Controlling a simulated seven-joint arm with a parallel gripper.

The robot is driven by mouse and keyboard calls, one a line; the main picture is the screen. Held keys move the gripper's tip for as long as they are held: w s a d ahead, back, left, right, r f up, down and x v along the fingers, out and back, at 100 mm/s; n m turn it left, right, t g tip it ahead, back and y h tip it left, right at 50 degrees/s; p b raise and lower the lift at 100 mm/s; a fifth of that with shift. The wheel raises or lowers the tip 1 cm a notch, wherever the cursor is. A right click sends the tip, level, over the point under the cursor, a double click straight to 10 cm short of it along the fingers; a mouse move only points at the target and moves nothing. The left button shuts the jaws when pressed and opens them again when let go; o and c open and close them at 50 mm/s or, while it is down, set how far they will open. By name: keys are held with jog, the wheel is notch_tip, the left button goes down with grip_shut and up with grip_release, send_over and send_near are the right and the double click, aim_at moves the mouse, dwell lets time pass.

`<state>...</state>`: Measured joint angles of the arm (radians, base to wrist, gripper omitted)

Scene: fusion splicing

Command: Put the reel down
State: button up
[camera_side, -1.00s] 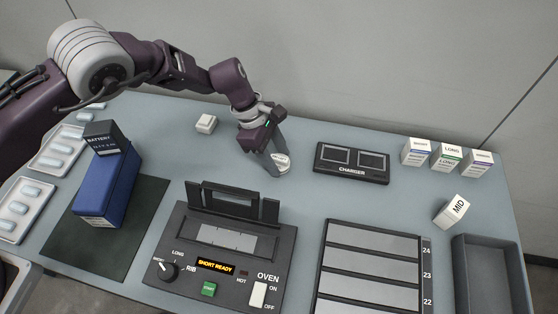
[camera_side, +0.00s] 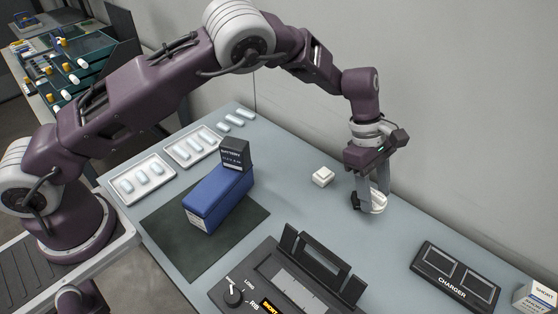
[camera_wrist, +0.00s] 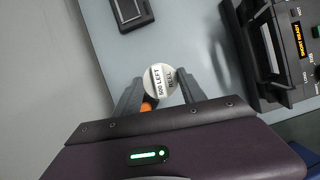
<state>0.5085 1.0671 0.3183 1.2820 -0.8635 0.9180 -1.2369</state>
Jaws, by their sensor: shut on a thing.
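The reel (camera_side: 378,203) is a small white round piece at the back of the grey table. In the wrist view its round face (camera_wrist: 160,80) carries the printed words "600 LEFT" and "REEL". My gripper (camera_side: 371,198) points down and is shut on the reel, with one finger on each side of it. In the wrist view the gripper (camera_wrist: 158,88) has the reel between its fingertips. The reel is at or very close to the table top; I cannot tell if it touches. A small orange part (camera_wrist: 147,106) shows beside the left finger.
The charger (camera_side: 455,277) lies to the right, and the oven (camera_side: 300,280) is in front. Bare table surrounds the reel.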

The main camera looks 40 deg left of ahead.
jog(key=w+a, duration=0.4)
jog(key=a, duration=1.1)
jog(key=n, duration=0.1)
send_over(269, 158)
jog(key=shift+t, duration=0.3)
jog(key=f, duration=0.3)
jog(key=a+f, duration=0.1)
jog(key=f, duration=0.5)
jog(key=shift+a+f, duration=0.3)
jog(key=shift+f, duration=0.05)
jog(key=shift+f, duration=0.2)
jog(key=o, duration=1.4)
jog(key=shift+c, duration=0.2)
jog(key=shift+r, duration=0.15)
